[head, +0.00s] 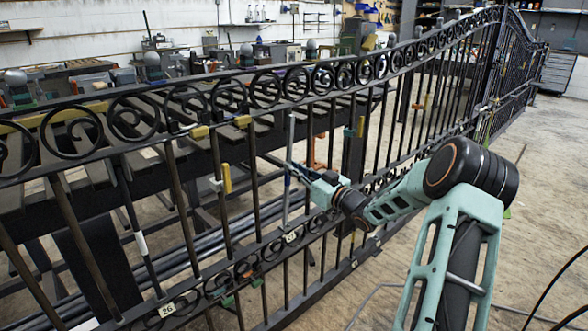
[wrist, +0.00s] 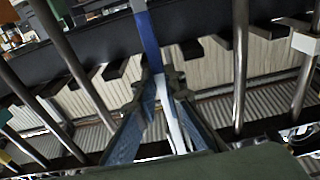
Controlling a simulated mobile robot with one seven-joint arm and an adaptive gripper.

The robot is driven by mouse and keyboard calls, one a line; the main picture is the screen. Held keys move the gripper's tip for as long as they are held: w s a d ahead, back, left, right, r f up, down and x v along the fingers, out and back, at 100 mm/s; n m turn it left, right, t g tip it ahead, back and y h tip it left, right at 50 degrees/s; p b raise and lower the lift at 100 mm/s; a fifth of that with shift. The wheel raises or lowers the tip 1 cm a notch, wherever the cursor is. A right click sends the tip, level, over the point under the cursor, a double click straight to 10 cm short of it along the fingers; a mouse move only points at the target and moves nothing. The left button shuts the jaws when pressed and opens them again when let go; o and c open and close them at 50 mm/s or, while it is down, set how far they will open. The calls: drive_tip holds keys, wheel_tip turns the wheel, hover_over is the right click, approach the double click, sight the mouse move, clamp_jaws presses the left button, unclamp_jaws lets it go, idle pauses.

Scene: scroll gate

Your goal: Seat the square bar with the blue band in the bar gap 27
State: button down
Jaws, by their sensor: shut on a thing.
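The square bar (head: 291,140) is pale grey and stands nearly upright in the head view, in line with the gate. Its lower end is close to the plate marked 27 (head: 291,237) on the lower rail; I cannot tell whether it is in the socket. Its top is near the upper rail (head: 300,97), and contact is unclear. My gripper (head: 290,175) is shut on the bar. In the wrist view the fingers (wrist: 160,85) close around it, with the blue band (wrist: 149,38) just beyond the fingertips and a pale length (wrist: 166,105) between them.
Dark gate bars (wrist: 241,60) stand on both sides of the gripper. Yellow-handled clamps (head: 227,178) hang on the gate at left. A bar with a white band (head: 141,243) and the plate marked 26 (head: 167,310) are lower left. A slatted bench (head: 140,150) stands behind.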

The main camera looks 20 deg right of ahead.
sight(289, 182)
drive_tip(key=shift+f+b, duration=0.65)
drive_tip(key=shift+f, duration=0.3)
idle(0.7)
drive_tip(key=shift+w+a+f+g+p, duration=0.15)
drive_tip(key=shift+w+a+p, duration=0.1)
drive_tip(key=shift+w+p, duration=0.25)
drive_tip(key=shift+w+a+f+g+p, duration=0.15)
drive_tip(key=shift+w+a+p, duration=0.1)
drive_tip(key=shift+w+p, duration=0.25)
idle(0.9)
drive_tip(key=c, duration=2.1)
unclamp_jaws()
drive_tip(key=shift+w+f, duration=0.1)
drive_tip(key=shift+w, duration=0.05)
drive_tip(key=shift+o, duration=0.8)
drive_tip(key=shift+r, duration=0.25)
drive_tip(key=shift+d+f, duration=0.1)
drive_tip(key=shift+f, duration=0.05)
drive_tip(key=v, duration=1.2)
drive_tip(key=shift+r, duration=0.25)
